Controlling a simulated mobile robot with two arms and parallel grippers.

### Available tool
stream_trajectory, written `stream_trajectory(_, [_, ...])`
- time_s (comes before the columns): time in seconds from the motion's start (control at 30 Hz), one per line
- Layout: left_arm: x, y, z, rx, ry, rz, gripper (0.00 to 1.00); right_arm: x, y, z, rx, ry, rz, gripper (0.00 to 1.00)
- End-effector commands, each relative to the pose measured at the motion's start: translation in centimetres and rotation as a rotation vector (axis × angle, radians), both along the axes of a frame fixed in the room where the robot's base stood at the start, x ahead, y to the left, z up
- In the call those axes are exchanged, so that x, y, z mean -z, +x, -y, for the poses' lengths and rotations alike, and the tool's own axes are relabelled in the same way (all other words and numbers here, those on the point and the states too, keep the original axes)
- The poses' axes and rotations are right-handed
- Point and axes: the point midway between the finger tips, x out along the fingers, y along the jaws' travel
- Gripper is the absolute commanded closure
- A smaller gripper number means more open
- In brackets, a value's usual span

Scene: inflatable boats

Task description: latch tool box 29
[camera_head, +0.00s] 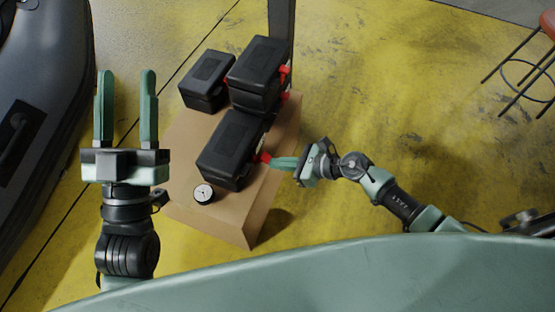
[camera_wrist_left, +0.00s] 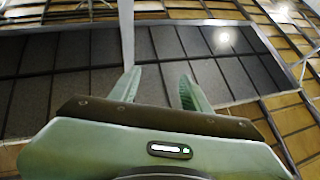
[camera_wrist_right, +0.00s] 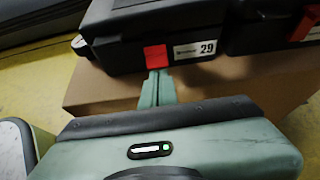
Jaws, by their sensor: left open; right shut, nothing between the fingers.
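Tool box 29 (camera_head: 230,146) is a black case with its lid down, on the front part of a cardboard box. Its label "29" (camera_wrist_right: 207,47) shows in the right wrist view beside a red latch (camera_wrist_right: 155,57), which lies flat against the front. My right gripper (camera_head: 277,163) is shut and empty, its fingertips just below and at the red latch; in the right wrist view the fingers (camera_wrist_right: 158,84) seem to touch or nearly touch its lower edge. My left gripper (camera_head: 126,85) is open and empty, raised left of the boxes.
More black tool boxes, one at the back left (camera_head: 207,79) and a stack (camera_head: 256,72), stand on the cardboard box (camera_head: 230,216). A round dial gauge (camera_head: 203,194) sits near its front edge. An inflatable boat (camera_head: 38,120) lies left; a stool (camera_head: 530,75) stands far right.

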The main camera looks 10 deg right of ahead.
Motion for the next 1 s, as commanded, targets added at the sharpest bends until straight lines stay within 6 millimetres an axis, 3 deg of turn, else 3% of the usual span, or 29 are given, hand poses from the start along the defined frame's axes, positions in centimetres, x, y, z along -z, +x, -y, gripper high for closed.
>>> stream_trajectory(1.0, [3.6,2.0,0.0,-0.013,0.061,-0.214,0.53,-0.9,0.2,-0.3,0.0,0.0,0.0,1.0])
